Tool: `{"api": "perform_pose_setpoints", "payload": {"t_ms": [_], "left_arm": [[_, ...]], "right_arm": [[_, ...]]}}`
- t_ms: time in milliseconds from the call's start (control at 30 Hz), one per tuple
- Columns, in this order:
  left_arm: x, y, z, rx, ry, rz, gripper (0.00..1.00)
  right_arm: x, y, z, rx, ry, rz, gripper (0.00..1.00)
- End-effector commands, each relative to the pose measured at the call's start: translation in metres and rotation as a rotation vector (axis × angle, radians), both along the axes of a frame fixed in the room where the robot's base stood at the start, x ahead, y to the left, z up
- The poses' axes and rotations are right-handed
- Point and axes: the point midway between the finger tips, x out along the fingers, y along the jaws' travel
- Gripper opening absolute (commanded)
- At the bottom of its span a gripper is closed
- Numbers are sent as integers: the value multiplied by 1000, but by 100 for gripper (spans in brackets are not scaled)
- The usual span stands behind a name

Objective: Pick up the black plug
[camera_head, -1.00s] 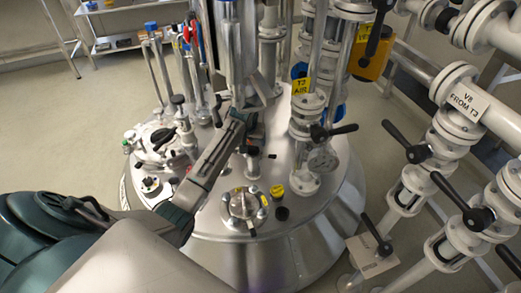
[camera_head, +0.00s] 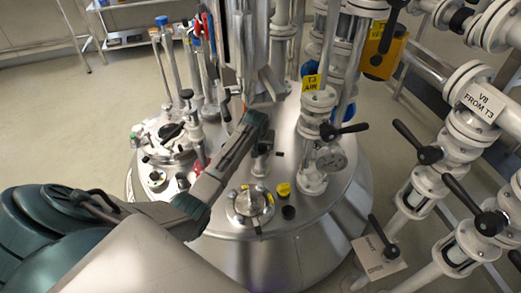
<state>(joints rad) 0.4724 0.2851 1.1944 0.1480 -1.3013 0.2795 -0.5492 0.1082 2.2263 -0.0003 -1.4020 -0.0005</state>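A small round black plug (camera_head: 288,212) stands on the steel reactor lid (camera_head: 315,213), just below a yellow cap (camera_head: 283,190) and to the right of a bolted round port (camera_head: 250,203). My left arm comes in from the lower left and reaches over the lid. Its far end, with the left gripper (camera_head: 262,103), is up and to the left of the plug, apart from it, among the upright pipes. The fingers do not show clearly, so I cannot tell if they are open. My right gripper is not in view.
Upright pipes and a gauge (camera_head: 331,161) crowd the lid behind and to the right of the plug. A black valve handle (camera_head: 343,130) sticks out above it. White valved pipes (camera_head: 470,130) fill the right side. The lid's front edge near the plug is clear.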

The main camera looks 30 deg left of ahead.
Motion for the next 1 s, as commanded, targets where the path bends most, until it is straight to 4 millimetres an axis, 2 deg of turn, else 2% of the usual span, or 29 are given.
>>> {"api": "perform_pose_setpoints", "payload": {"t_ms": [33,200,567,667,833,1000], "left_arm": [[0,0,0,0,0,0,56],[0,0,0,0,1,0,26],[0,0,4,0,0,0,26],[0,0,13,0,-1,0,26],[1,0,38,1,-3,1,26],[-24,-14,38,0,2,-2,26]], "right_arm": [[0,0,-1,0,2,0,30],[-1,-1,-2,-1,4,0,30],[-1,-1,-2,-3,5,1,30],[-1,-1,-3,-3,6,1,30],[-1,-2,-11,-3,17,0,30],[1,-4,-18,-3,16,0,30]]}}
